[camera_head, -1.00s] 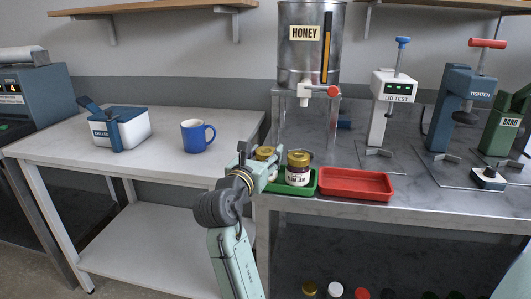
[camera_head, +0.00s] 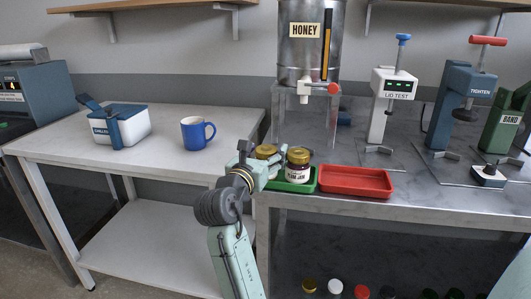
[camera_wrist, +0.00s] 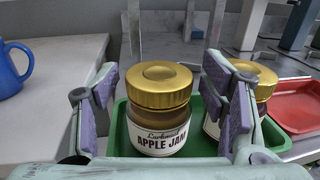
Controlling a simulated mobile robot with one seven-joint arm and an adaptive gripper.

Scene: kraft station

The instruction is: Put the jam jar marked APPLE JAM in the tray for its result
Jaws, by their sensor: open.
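The APPLE JAM jar (camera_wrist: 158,110) has a gold lid and a white label, and stands upright in the green tray (camera_wrist: 121,117). In the head view the jar (camera_head: 265,152) is partly hidden by my gripper (camera_head: 268,163). In the wrist view my gripper (camera_wrist: 158,105) is open, with its two purple-padded fingers on either side of the jar and small gaps showing. A second gold-lidded jar (camera_head: 298,165) stands in the same green tray, to the right. The empty red tray (camera_head: 355,182) is just right of the green one.
A honey tank (camera_head: 300,60) on a clear stand rises behind the trays. The lid tester (camera_head: 392,85) shows green lights. The tighten press (camera_head: 455,100) and band press (camera_head: 503,120) stand further right. A blue mug (camera_head: 195,134) and a white-and-blue box (camera_head: 130,125) stand on the left table.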

